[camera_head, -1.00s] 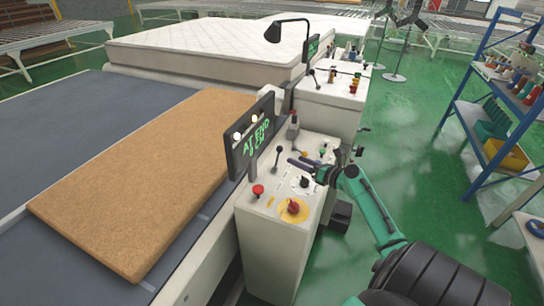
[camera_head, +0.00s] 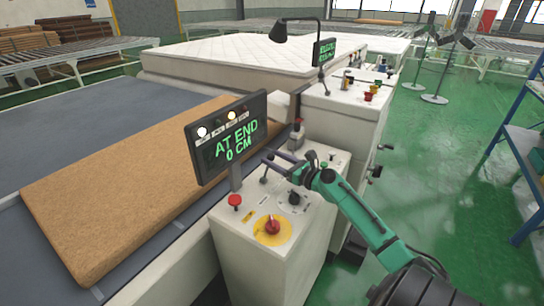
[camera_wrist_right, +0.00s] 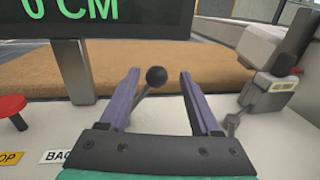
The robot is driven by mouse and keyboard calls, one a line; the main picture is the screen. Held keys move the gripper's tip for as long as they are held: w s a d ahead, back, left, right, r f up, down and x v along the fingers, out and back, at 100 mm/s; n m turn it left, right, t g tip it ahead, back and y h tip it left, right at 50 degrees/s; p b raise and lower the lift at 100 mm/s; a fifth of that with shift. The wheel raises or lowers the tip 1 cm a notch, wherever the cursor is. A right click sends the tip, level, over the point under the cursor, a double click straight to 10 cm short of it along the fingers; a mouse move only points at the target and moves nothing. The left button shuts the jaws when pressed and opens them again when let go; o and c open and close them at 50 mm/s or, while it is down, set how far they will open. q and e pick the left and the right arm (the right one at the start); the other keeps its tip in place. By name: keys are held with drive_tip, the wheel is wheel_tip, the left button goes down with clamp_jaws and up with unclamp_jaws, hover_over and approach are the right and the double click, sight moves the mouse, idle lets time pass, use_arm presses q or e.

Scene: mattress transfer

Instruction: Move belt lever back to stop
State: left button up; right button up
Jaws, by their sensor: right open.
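The belt lever (camera_wrist_right: 156,76) has a round black knob on a thin grey stem. In the right wrist view the knob shows between my two fingers, with a gap on each side. My right gripper (camera_wrist_right: 160,78) is open, its purple fingers pointing toward the mattress side. The display (camera_head: 230,138) reads "AT END 0 CM". My left gripper is not in view.
A red button (camera_head: 235,201) and a red knob on a yellow disc (camera_head: 272,226) are on the console near the lever. A tan slab (camera_head: 110,190) lies on the belt. A white mattress (camera_head: 235,62) is behind. Green floor is open at right.

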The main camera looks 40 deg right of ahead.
drive_tip(key=shift+w+a+r, duration=0.15)
drive_tip(key=shift+w+a, duration=0.25)
drive_tip(key=shift+w, duration=0.35)
drive_tip(key=shift+d, duration=0.15)
drive_tip(key=shift+c, duration=1.2)
clamp_jaws()
